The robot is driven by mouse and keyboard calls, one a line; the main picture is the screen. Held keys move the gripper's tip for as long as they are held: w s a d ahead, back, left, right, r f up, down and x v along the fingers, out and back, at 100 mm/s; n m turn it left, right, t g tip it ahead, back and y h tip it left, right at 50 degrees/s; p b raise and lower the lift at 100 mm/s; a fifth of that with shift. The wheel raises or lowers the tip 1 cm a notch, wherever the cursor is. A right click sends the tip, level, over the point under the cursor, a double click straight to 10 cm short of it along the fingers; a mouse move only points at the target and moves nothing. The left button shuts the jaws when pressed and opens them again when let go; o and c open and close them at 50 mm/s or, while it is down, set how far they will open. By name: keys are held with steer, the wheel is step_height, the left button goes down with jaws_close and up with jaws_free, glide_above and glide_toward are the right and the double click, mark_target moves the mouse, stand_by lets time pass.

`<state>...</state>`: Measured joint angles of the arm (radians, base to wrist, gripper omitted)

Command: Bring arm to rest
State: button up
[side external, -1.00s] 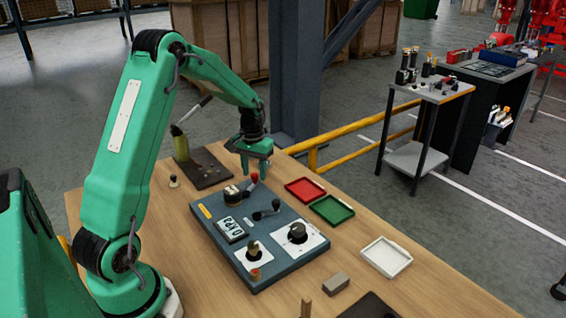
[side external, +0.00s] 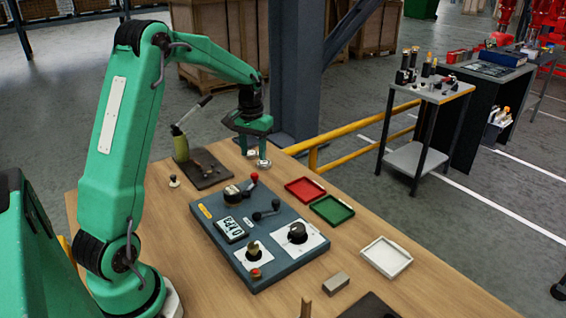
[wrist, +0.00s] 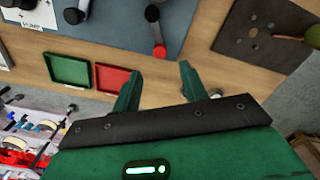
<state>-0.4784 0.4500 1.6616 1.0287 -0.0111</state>
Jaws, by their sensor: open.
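My green arm reaches over the wooden table. My gripper (side external: 253,159) hangs above the table's far edge, behind the grey-blue control panel (side external: 208,213). In the wrist view the two green fingers of my gripper (wrist: 158,82) are apart with nothing between them. The panel carries a lever with a red knob (side external: 254,177), a second dark lever (side external: 269,211), a display (side external: 231,230) and a black rotary knob (side external: 297,232). My gripper is clear of the panel and touches none of these.
A red tray (side external: 305,190) and a green tray (side external: 331,209) lie right of the panel, with a white tray (side external: 386,257) nearer. A dark plate (side external: 204,169) with a hand lever stands left of my gripper. A yellow rail (side external: 345,130) runs beyond the table.

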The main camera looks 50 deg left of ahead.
steer(key=shift+r, duration=0.4)
steer(key=s+d+r+m+t, duration=0.2)
steer(key=s+d+r, duration=0.5)
steer(key=d+r, duration=0.4)
steer(key=s+d+m+t, duration=0.3)
steer(key=s+d, duration=0.8)
steer(key=s, duration=0.2)
steer(key=shift+s+m+t, duration=0.15)
steer(key=shift+m+t, duration=0.15)
